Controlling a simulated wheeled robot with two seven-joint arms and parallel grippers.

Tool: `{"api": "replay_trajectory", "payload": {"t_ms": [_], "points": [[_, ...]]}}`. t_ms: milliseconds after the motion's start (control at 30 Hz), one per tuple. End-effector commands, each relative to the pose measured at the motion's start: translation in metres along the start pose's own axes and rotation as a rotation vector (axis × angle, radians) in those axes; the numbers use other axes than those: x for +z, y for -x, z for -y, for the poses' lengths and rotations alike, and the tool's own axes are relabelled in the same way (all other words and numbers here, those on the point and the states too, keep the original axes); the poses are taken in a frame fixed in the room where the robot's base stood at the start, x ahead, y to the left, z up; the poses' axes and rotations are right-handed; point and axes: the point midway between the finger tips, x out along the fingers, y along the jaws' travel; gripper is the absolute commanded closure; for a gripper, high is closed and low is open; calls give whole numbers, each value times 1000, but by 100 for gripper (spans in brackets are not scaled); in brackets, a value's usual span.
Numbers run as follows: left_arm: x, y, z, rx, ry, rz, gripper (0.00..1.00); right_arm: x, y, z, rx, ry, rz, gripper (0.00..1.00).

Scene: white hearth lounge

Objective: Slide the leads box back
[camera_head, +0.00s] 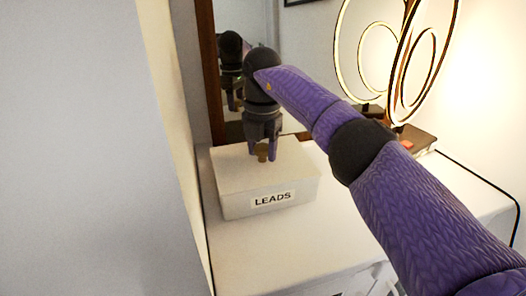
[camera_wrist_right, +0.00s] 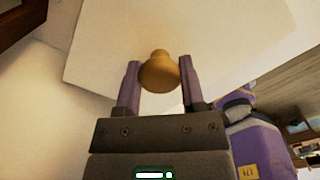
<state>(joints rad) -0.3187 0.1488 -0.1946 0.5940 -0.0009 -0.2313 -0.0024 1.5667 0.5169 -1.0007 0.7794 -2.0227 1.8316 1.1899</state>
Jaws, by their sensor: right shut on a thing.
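The leads box (camera_head: 240,201) is a white box with a LEADS label on its front face, standing on a white cabinet top (camera_head: 285,239). A small brass-coloured knob (camera_head: 262,152) sits on top of it. My right gripper (camera_head: 263,156) points down from above and is shut on the knob. In the right wrist view, the knob (camera_wrist_right: 160,72) is between the two purple fingers, with the white box top (camera_wrist_right: 215,35) behind it. My left gripper is not in view.
A mirror with a brown wooden frame (camera_head: 211,75) stands behind the box. A lit ring lamp (camera_head: 405,70) on a dark base stands at the back right. A pale wall (camera_head: 95,150) is close on the left. The cabinet top in front of the box is clear.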

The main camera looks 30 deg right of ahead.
Motion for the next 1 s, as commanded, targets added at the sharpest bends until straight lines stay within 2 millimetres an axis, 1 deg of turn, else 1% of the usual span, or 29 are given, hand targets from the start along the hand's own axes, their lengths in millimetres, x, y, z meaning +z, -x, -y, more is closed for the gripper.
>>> {"api": "replay_trajectory", "payload": {"t_ms": [67, 100, 167, 200, 300, 567, 600, 833, 900, 1000], "points": [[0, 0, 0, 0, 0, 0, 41, 0, 0, 0, 0, -1, 1, 100], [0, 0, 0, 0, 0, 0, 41, 0, 0, 0, 0, -1, 1, 47], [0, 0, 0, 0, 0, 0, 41, 0, 0, 0, 0, -1, 1, 35], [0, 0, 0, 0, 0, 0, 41, 0, 0, 0, 0, -1, 1, 26], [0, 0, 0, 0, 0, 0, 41, 0, 0, 0, 0, -1, 1, 8], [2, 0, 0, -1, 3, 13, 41, 0, 0, 0, 0, -1, 1, 8], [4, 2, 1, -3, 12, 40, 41, 0, 4, 0, 2, -1, 1, 8], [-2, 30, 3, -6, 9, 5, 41, 0, 71, 0, 6, -3, 4, 8], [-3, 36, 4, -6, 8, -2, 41, 0, 85, 0, 5, -3, 3, 8], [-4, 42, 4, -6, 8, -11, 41, 0, 98, 0, 3, -2, 2, 8]]}}
